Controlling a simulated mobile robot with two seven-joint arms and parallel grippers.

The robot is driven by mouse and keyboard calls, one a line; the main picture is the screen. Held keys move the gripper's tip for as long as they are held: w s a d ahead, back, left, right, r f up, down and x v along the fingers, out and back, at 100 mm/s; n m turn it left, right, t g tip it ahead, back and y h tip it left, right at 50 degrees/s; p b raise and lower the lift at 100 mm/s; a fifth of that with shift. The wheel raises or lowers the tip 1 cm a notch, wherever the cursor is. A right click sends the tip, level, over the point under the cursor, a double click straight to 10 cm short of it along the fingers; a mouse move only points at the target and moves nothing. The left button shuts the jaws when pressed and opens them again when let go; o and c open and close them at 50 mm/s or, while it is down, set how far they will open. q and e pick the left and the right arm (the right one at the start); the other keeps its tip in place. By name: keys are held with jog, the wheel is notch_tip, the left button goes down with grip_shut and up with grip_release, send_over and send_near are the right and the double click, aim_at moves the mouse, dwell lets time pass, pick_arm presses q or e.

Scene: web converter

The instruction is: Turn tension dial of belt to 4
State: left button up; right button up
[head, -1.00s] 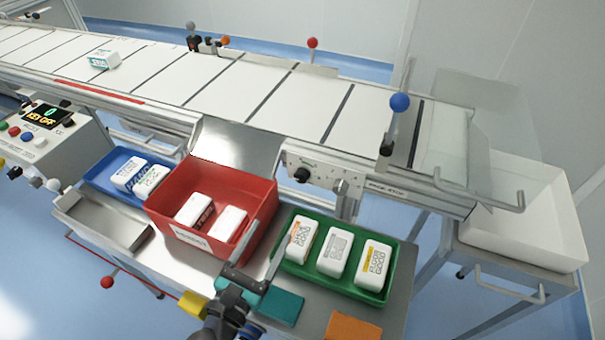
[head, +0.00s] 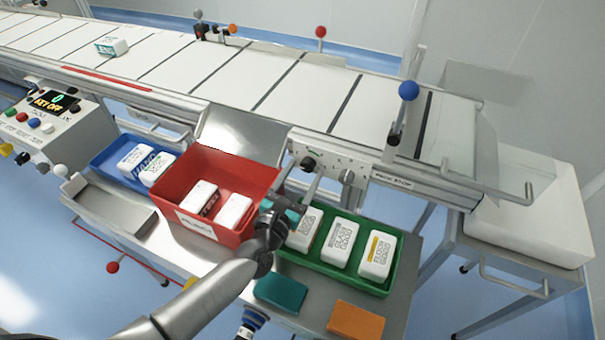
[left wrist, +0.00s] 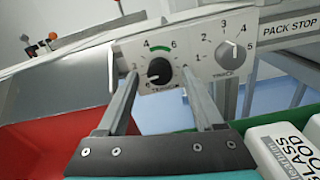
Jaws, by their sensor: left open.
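The black tension dial (head: 308,163) is on the white panel under the belt's front edge. In the left wrist view the dial (left wrist: 159,70) has a numbered scale with a green arc near 4 to 6 on top. Its pointer looks turned to the lower left, but I cannot read the exact value. My left gripper (head: 313,178) is open in front of the panel. In the left wrist view its fingers (left wrist: 161,84) stand to either side of the dial with gaps; contact is not evident. My right gripper is not in view.
A grey knob (left wrist: 230,50) numbered 1 to 5 sits right of the dial. A red bin (head: 180,165), a green tray (head: 300,257) and a blue tray (head: 103,163) hold white packs below. The display (head: 53,103) reads 0, KEY OFF. The belt (head: 240,80) runs above.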

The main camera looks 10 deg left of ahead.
pick_arm(q)
jog(key=shift+c, duration=0.4)
grip_shut()
